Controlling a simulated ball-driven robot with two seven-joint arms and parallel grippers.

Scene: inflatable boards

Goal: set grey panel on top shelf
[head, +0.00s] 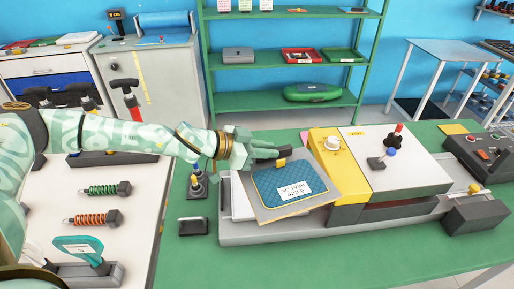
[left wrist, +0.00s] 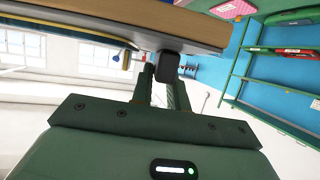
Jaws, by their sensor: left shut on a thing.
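The grey panel (head: 262,211) has a blue patterned face and a white label. It is tilted over the left end of the grey machine bed. My left gripper (head: 279,155) is shut on a dark, yellow-marked grip at its far edge. In the left wrist view the panel (left wrist: 130,20) spans the top as a board with a tan edge, its dark grip between my fingers (left wrist: 163,88). Whether the panel touches the bed I cannot tell. The green rack stands at the back; its highest visible shelf (head: 325,12) holds a few small items. My right gripper is not in view.
A yellow and white machine (head: 410,165) stands right of the panel on the green table (head: 250,262). The rack's middle shelf holds a grey case (head: 238,55), a red tray (head: 301,56) and a green tray (head: 342,56). A white bench (head: 130,230) with spring tools is left.

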